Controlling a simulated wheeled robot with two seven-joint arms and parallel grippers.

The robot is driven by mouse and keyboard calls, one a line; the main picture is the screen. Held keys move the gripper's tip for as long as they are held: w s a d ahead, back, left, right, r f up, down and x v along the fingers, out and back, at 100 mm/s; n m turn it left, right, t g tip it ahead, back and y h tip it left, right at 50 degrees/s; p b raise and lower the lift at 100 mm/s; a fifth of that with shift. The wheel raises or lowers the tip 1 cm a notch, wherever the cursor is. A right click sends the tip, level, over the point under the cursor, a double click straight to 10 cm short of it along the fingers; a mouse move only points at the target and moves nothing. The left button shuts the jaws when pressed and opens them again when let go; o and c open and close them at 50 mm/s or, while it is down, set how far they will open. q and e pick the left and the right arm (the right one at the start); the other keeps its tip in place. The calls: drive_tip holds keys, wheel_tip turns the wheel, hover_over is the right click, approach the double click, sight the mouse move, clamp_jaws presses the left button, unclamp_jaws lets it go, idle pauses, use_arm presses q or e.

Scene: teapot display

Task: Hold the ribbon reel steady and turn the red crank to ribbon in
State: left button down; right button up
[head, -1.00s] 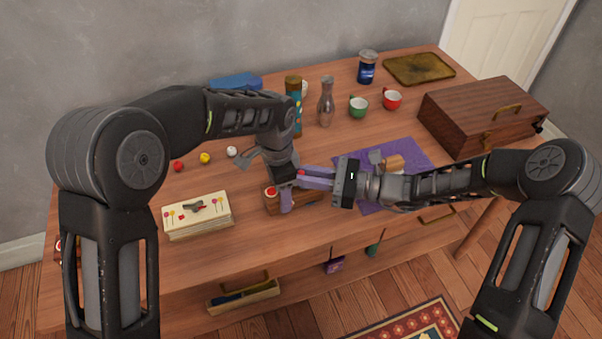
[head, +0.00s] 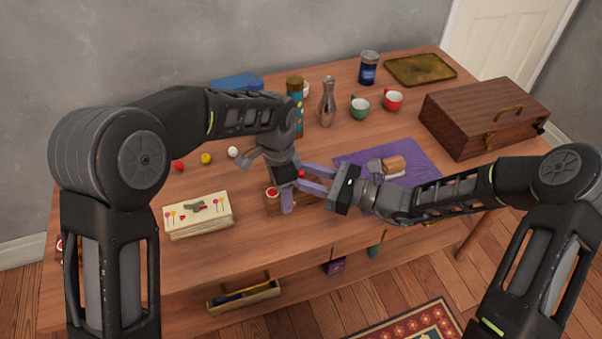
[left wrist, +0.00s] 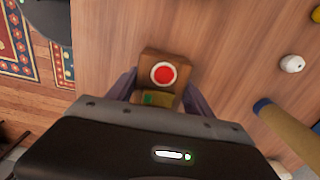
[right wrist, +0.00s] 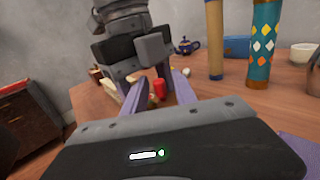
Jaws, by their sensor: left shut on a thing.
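The ribbon reel (head: 272,200) is a small brown wooden block with a red and white disc on top; the left wrist view shows this disc (left wrist: 162,74) clearly. My left gripper (head: 287,203) is shut on the reel, with one purple finger on each side of it in the left wrist view (left wrist: 160,92). The red crank (head: 302,174) shows as a small upright red knob in the right wrist view (right wrist: 159,88). My right gripper (head: 304,179) is open, its fingers on either side of the knob with gaps. My left gripper hides part of the reel.
A purple cloth (head: 415,160) and a wooden chest (head: 485,115) are to the right. Small balls (head: 205,158) lie at the back left.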

drive_tip(key=shift+d, duration=0.1)
drive_tip(key=v, duration=1.2)
use_arm(q)
drive_tip(key=shift+c, duration=1.6)
unclamp_jaws()
drive_tip(key=shift+r, duration=0.15)
wheel_tip(320, 180, up, 12)
drive_tip(key=shift+d, duration=0.1)
